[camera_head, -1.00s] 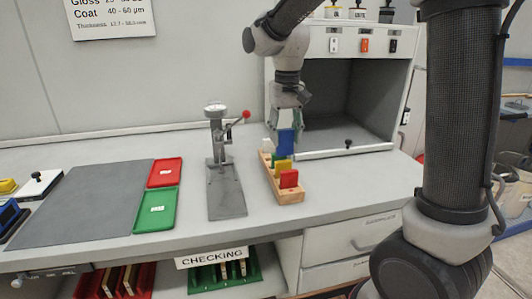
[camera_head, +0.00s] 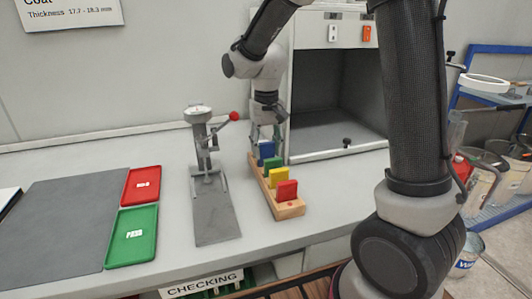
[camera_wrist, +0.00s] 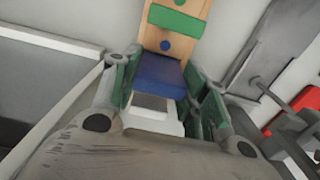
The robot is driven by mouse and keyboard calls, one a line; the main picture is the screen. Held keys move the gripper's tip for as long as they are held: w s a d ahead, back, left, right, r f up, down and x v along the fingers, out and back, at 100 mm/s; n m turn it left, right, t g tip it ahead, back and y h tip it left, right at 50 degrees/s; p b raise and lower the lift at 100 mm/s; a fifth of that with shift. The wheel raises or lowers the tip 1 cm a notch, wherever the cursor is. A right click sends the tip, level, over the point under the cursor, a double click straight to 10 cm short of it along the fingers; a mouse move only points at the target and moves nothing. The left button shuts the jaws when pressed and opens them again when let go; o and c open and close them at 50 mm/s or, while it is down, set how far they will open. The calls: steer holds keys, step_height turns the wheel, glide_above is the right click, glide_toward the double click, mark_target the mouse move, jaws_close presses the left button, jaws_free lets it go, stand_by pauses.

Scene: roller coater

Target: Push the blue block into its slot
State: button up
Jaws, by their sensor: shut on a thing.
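The blue block (camera_head: 266,149) stands upright at the far end of the wooden rack (camera_head: 290,210), behind the green block (camera_head: 273,165). My gripper (camera_head: 264,132) is above the rack's far end, its fingers on either side of the blue block. In the wrist view, the blue block (camera_wrist: 158,75) spans the space between the fingers of my gripper (camera_wrist: 160,92), and a blue dot (camera_wrist: 165,45) marks the rack beside it. The block's lower edge and slot are hidden, so I cannot tell how deep it sits.
Yellow (camera_head: 276,177) and red (camera_head: 287,189) blocks stand nearer in the rack. A white block (camera_wrist: 150,118) shows below the blue one in the wrist view. The gauge stand (camera_head: 205,180) is left of the rack; the open grey booth (camera_head: 335,115) is right.

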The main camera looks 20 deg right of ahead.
steer(key=shift+f, duration=0.95)
steer(key=shift+f, duration=0.15)
steer(key=o, duration=1)
steer(key=shift+c, duration=0.2)
